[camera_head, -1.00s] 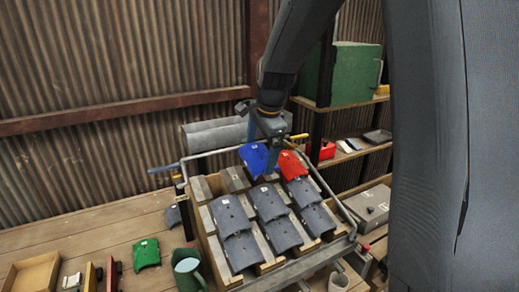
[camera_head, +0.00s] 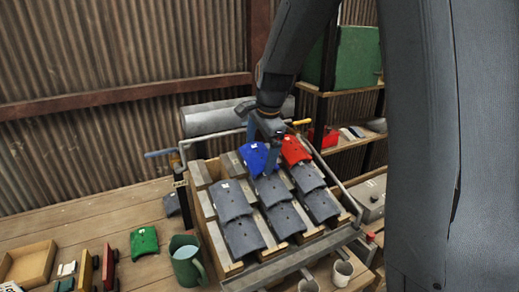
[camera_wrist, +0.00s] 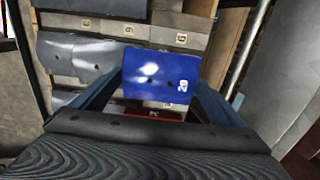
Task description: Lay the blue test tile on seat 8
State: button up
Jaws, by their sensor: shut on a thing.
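The blue test tile (camera_head: 257,160) is held in my gripper (camera_head: 273,155) at the upper middle of the sloped rack (camera_head: 228,266). In the wrist view the blue tile (camera_wrist: 160,75) sits between the two fingers (camera_wrist: 160,92), with a white number mark at its right edge. I cannot tell whether its underside touches the rack. A red tile (camera_head: 295,150) lies just right of it at the rack's top. Grey tiles (camera_head: 268,189) lie below it. Small number plates (camera_wrist: 182,38) show on the wooden seats in the wrist view; I cannot tell which is seat 8.
A green tile (camera_head: 144,242), a green watering can (camera_head: 187,264) and a wooden tray (camera_head: 30,264) stand on the bench at left. A metal rail (camera_head: 333,182) edges the rack's right side. White cups (camera_head: 342,273) stand at front right. A grey roller (camera_head: 215,117) is behind.

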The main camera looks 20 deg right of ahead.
aim_at(263, 162)
jog(key=o, duration=0.9)
jog(key=b+v, duration=0.2)
jog(key=v, duration=0.5)
jog(key=shift+r, duration=0.45)
jog(key=shift+s, duration=0.1)
